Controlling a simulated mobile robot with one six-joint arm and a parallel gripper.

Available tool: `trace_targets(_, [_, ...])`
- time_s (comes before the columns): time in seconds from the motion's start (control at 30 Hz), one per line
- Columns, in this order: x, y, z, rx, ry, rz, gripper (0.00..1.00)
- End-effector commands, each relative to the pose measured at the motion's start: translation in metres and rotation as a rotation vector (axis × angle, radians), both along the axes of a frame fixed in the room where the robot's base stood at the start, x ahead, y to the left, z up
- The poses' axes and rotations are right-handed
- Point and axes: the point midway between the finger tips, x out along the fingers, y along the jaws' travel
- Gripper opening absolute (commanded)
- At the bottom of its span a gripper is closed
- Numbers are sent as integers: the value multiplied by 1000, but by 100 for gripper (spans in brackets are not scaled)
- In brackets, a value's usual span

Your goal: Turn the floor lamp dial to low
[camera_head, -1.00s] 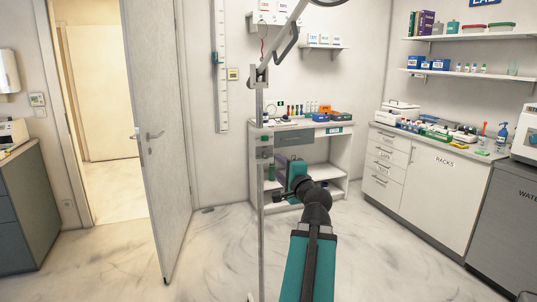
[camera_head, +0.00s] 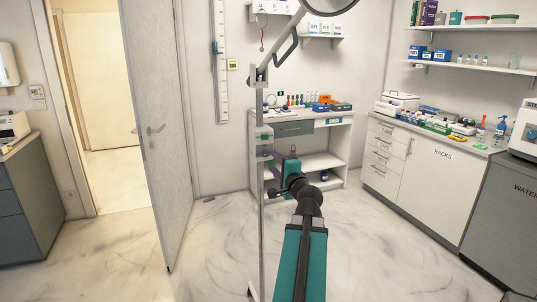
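The floor lamp (camera_head: 261,225) stands in front of me as a thin grey upright pole, with a jointed arm and a round head cut off at the top edge. A small pale box (camera_head: 264,133) is fixed on the pole at mid height. The dial's marks and setting are too small to read. My gripper (camera_head: 272,174) is just right of the pole, below that box, and overlaps the pole's edge in the picture. I cannot tell whether it touches the lamp. Its fingers are small and partly hidden by my wrist, so their opening is unclear.
A white bench (camera_head: 330,122) with bottles and small boxes stands behind the lamp. A white drawer counter (camera_head: 425,175) is at right. The marble-patterned floor around the pole is clear.

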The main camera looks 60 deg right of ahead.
Motion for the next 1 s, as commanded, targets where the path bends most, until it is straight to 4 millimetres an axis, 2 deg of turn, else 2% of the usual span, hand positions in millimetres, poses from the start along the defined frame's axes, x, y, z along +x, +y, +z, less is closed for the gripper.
trace_targets(0.5, [45,-33,1,1,-1,2,40])
trace_targets(0.7, [54,-40,0,0,0,0,40])
trace_targets(1.0, [57,-42,-1,0,0,0,40])
